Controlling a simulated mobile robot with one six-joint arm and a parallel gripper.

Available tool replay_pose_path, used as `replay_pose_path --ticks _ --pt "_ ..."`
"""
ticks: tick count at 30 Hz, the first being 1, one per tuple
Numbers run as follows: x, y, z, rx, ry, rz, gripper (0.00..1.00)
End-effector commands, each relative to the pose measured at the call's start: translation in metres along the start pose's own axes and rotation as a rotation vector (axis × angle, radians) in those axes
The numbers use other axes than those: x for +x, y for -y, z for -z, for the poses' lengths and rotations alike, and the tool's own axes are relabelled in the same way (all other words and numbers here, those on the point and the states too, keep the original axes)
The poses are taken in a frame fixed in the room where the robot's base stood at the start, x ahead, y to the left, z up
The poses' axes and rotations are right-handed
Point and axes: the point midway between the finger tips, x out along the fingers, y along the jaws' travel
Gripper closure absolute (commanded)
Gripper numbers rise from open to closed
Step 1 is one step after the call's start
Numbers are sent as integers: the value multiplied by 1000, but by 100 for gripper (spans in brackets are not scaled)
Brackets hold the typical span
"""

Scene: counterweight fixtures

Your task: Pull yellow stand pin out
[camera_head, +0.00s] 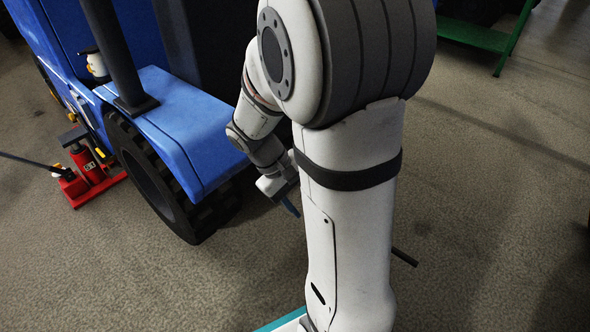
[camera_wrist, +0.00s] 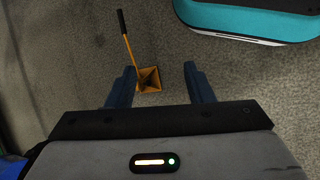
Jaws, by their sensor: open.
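A yellow stand (camera_wrist: 148,78) with a squarish base is on the floor in the wrist view. A thin yellow bar (camera_wrist: 128,48) with a black end (camera_wrist: 121,20) runs from it toward the top left. I cannot make out a separate pin on the stand. My gripper (camera_wrist: 160,70) is open and empty, with the stand showing between its two blue fingers, nearer the left one. I cannot tell how far the fingers are above it. In the head view, my gripper (camera_head: 288,206) is partly hidden behind my arm. There the stand is hidden, and a dark rod end (camera_head: 404,257) shows right of my arm.
A blue vehicle (camera_head: 165,125) with a large black tyre (camera_head: 155,180) stands to the left of my arm. A red jack (camera_head: 88,172) with a dark handle is on the floor at far left. A green frame (camera_head: 475,37) stands at the back right. The floor on the right is mostly clear.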

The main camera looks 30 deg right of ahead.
Motion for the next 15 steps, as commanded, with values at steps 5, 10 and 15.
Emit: replay_pose_path --ticks 5,10,15 --pt "40 -36 37 -115 190 -186 53" --pt "80 -67 75 -232 337 -370 53" --pt "126 -88 116 -361 452 -557 53"
